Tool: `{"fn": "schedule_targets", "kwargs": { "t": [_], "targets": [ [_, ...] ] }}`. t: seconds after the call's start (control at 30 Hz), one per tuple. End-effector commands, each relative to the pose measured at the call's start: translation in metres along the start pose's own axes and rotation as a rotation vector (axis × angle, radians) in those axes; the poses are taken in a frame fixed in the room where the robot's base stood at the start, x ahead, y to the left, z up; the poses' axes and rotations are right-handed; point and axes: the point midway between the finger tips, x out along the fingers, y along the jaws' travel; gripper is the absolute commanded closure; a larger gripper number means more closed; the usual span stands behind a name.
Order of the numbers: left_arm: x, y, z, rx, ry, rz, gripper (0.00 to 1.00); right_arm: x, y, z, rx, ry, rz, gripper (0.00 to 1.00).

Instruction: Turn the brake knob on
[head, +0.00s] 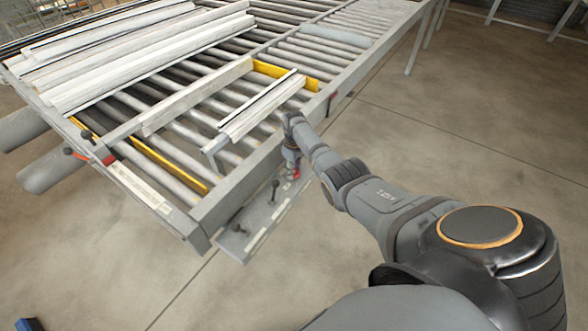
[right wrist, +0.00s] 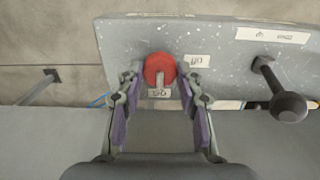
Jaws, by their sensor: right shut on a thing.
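The brake knob (right wrist: 160,68) is red and round with a pale pointer bar, mounted on a grey speckled panel (right wrist: 215,45). The bar points down in the right wrist view, toward a small white label (right wrist: 158,93). A second small label (right wrist: 197,61) is to the knob's right; I cannot read either surely. My right gripper (right wrist: 160,80) is shut on the knob, one purple-padded finger on each side. In the head view the right gripper (head: 291,158) reaches down to the panel, and only a bit of red knob (head: 295,174) shows. My left gripper is out of view.
A dark ball-ended lever (right wrist: 288,105) stands on the panel to the knob's right. The roller bench (head: 180,165) carries pale profiles (head: 135,55) and a clamped bar (head: 195,95). Dark-headed levers (head: 275,185) rise from the front panel. Concrete floor (head: 440,110) is clear at right.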

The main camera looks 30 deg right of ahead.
Motion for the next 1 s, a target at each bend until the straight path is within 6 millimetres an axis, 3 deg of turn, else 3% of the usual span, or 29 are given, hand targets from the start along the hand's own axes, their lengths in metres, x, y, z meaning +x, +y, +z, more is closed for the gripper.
{"fn": "schedule_targets", "kwargs": {
  "t": [0.47, 0.5, 0.63, 1.0],
  "targets": [
    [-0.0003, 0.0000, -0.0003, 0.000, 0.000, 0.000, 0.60, -0.0013, 0.0010, -0.0008, 0.013, 0.003, 0.002, 0.95],
    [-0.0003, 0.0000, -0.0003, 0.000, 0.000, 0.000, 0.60, -0.0013, 0.0010, -0.0009, 0.013, 0.003, 0.002, 0.59],
    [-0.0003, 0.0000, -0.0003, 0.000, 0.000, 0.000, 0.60, -0.0010, 0.0007, -0.0006, 0.012, 0.002, 0.002, 0.41],
    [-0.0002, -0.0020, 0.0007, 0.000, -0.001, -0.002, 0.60, -0.0042, 0.0005, -0.0004, 0.011, 0.001, 0.001, 0.41]
  ]
}}
